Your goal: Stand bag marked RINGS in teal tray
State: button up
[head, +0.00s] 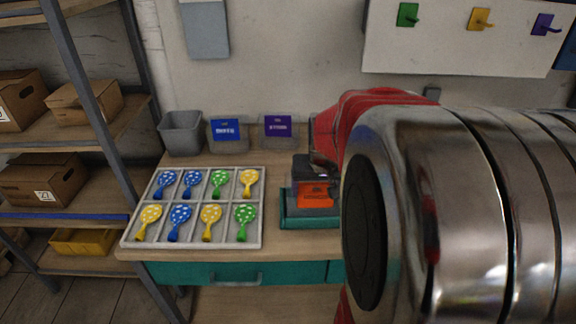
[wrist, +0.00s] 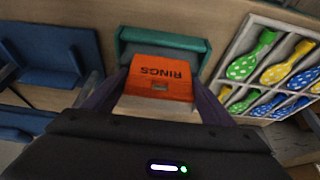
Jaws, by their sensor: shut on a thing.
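The RINGS bag is grey with an orange label (head: 313,194). In the wrist view its orange face (wrist: 160,78) carries RINGS, upside down in the picture. My gripper (head: 318,165) is shut on the bag's upper part, and in the wrist view its two fingers (wrist: 157,90) flank the bag. The teal tray (head: 310,223) is on the bench front, right of the balloon tray; its rim also shows in the wrist view (wrist: 165,40). The bag looks upright, in or just above the teal tray. I cannot tell whether its base touches the floor.
A grey sectioned tray (head: 192,206) of dotted balloons lies close left of the teal tray. Behind stand a grey bin (head: 182,133), a blue-labelled bag (head: 227,133) and a purple-labelled bag (head: 278,131). My arm hides the bench's right side.

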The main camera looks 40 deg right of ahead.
jog(key=o, duration=1.4)
jog(key=shift+c, duration=0.2)
jog(key=shift+r, duration=0.1)
jog(key=shift+r, duration=0.2)
jog(key=v, duration=0.7)
jog(key=shift+s+a+f, duration=0.1)
